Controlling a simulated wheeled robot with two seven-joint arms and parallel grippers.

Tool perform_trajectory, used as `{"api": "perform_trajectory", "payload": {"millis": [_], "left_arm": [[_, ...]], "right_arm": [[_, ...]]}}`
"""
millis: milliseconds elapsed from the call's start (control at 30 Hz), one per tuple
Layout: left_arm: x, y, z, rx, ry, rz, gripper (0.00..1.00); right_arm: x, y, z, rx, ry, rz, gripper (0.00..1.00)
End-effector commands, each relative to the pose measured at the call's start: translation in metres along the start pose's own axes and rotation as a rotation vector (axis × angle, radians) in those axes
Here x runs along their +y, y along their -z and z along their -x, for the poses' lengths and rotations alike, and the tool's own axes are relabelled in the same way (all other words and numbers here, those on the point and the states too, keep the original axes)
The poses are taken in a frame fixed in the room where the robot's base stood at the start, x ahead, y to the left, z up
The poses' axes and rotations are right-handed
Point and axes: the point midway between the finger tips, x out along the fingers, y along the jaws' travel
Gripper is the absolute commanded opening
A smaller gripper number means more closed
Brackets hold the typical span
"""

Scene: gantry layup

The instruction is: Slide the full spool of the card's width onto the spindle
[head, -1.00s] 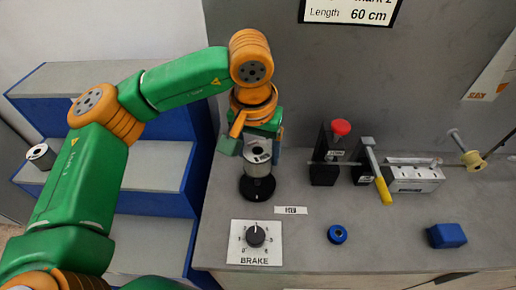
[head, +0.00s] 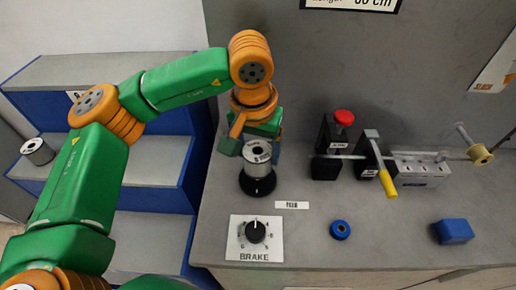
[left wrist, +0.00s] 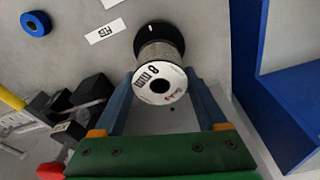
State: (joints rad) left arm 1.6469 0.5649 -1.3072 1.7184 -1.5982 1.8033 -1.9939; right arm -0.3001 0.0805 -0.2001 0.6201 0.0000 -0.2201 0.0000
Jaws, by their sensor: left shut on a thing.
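My left gripper (head: 250,150) is shut on a grey spool (head: 257,164) with a white labelled end face. The spool stands upright over a round black base (head: 257,186) on the bench. In the left wrist view, my blue fingers (left wrist: 172,95) reach along both sides of the spool (left wrist: 160,75), with its dark centre hole facing the camera and the black base (left wrist: 156,38) beyond it. The spindle itself is hidden, and I cannot tell whether the spool rests fully on the base. The card (head: 350,4) is cut off at the top. My right gripper is not in view.
A brake dial panel (head: 256,238) lies in front of the base. A blue ring (head: 340,230) and a blue block (head: 453,231) lie to the right. A red-knobbed black fixture (head: 326,160) and a yellow-handled lever (head: 387,182) stand behind. Another spool (head: 38,151) sits on the left steps.

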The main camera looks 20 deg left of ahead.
Motion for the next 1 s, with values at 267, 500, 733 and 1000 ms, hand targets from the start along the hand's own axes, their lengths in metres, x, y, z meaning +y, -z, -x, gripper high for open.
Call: {"api": "perform_trajectory", "payload": {"millis": [267,500,733,1000], "left_arm": [[0.000,-0.001,-0.008,0.001,-0.001,0.000,0.00],[0.000,-0.002,-0.013,0.001,-0.001,0.000,0.00],[0.000,-0.003,-0.019,0.001,-0.001,0.000,0.00],[0.000,-0.004,-0.026,0.000,-0.001,0.000,0.00]], "right_arm": [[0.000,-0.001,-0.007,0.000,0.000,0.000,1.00],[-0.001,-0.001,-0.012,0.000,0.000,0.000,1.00],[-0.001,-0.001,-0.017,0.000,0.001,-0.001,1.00],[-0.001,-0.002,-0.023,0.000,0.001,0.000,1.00]]}}
